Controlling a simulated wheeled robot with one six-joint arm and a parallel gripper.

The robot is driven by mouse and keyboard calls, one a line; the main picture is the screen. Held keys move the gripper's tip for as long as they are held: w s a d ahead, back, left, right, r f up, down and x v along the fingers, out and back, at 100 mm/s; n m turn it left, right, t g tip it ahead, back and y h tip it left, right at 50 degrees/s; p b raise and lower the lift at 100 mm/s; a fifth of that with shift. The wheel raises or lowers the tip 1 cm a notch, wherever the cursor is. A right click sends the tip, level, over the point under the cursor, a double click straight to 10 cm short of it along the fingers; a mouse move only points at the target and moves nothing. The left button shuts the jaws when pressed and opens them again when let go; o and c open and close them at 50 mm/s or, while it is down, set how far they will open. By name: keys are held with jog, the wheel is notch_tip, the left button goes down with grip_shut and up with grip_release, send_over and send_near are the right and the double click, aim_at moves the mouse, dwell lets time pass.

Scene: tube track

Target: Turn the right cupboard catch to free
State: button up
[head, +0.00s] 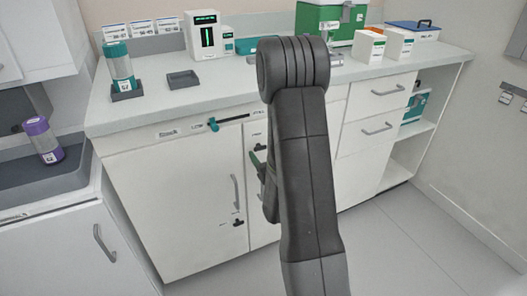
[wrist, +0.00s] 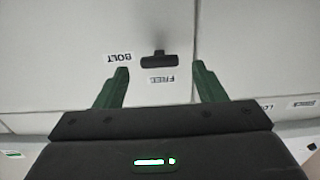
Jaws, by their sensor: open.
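The right cupboard catch (wrist: 159,61) is a small dark bar on a pale door in the wrist view. The bar lies crosswise in the picture, its left end toward the upside-down BOLT label (wrist: 119,57). The upside-down FREE label (wrist: 162,79) is just below the bar. My gripper (wrist: 160,69) is open, with one green finger on each side of the catch in the picture. I cannot tell whether they touch it.
Another dark catch (head: 238,223) sits below a handle (head: 235,191) on the left door. A teal slider (head: 213,125) is on the panel under the counter (head: 215,93). Drawers (head: 378,107) and open shelves stand to the right. The floor (head: 400,235) in front is clear.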

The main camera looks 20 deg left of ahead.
jog(key=shift+x, duration=0.85)
jog(key=shift+c, duration=0.4)
jog(key=c, duration=0.9)
